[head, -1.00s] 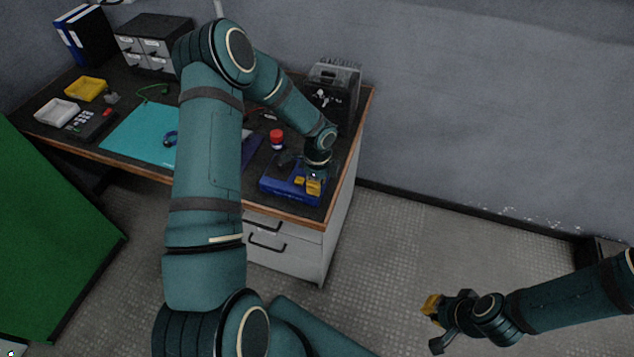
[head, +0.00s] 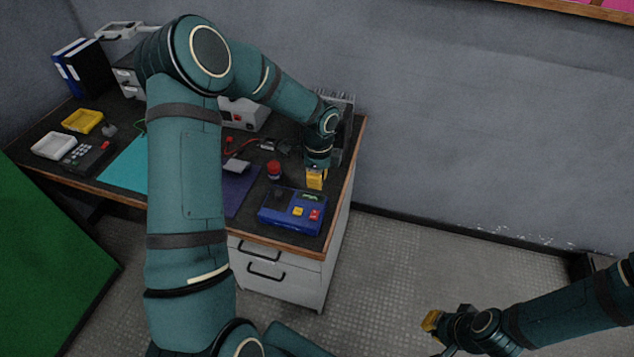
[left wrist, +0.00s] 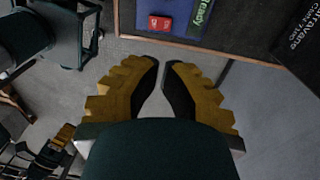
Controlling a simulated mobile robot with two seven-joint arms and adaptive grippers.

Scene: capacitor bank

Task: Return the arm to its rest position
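My left gripper (head: 316,180) hangs in the air near the right end of the workbench, just behind the blue device in the picture. It holds nothing. In the left wrist view its two yellow fingers (left wrist: 162,68) are close together, with only a narrow empty gap at the tips. My right gripper (head: 438,335) is at the lower right over the floor, with its fingers apart and nothing seen between them. The frame's lower edge cuts part of it off.
The blue device (head: 288,222) has yellow and red buttons and stands by the bench's front right corner. A red-capped item (head: 274,171) and a dark unit (head: 352,140) are close to the left gripper. Drawers (head: 285,285) are below. The floor to the right is free.

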